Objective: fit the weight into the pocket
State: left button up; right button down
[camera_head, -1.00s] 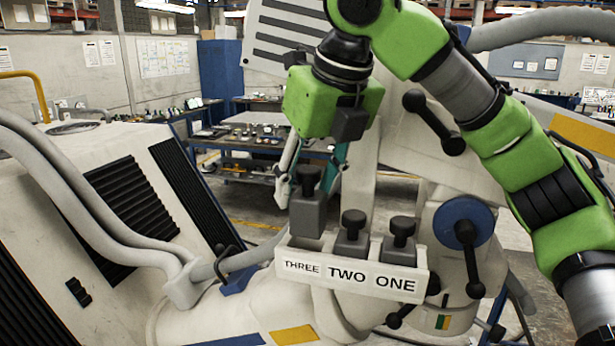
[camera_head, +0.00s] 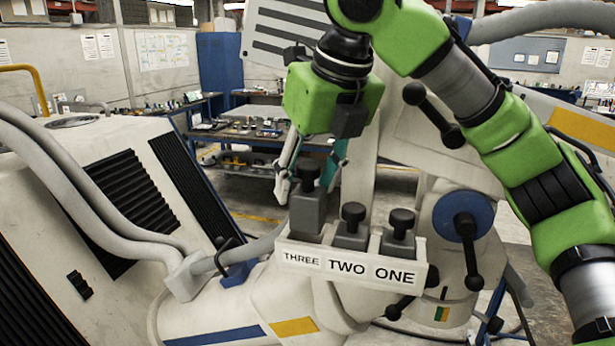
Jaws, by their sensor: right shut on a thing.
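The weight (camera_head: 308,212) is a grey block with a black knob, upright over the THREE pocket of the white holder (camera_head: 318,251). It stands higher than its neighbours. Its lower end is hidden behind the holder's front wall, so I cannot tell how deep it sits. My right gripper (camera_head: 309,172) comes down from the green wrist and is shut on the weight at its knob. One teal finger shows behind and to the right of the knob. My left gripper is out of view.
Similar grey weights sit lower in the pockets labelled TWO (camera_head: 351,228) and ONE (camera_head: 399,234). A blue hub with a black lever (camera_head: 466,231) stands right of the holder. Grey hoses (camera_head: 80,185) run along the left. A workbench (camera_head: 250,130) stands behind.

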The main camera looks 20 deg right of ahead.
aim_at(308, 214)
jog(key=p, duration=0.2)
jog(key=shift+r+p, duration=0.15)
jog(key=shift+p, duration=0.15)
dwell(1.9)
jog(key=shift+f+b, duration=1.2)
jog(key=shift+f, duration=1.65)
jog(key=c, duration=1.1)
grip_release()
jog(key=shift+o, duration=0.2)
jog(key=shift+s, duration=0.15)
jog(key=shift+f, duration=0.1)
jog(key=v, duration=1.2)
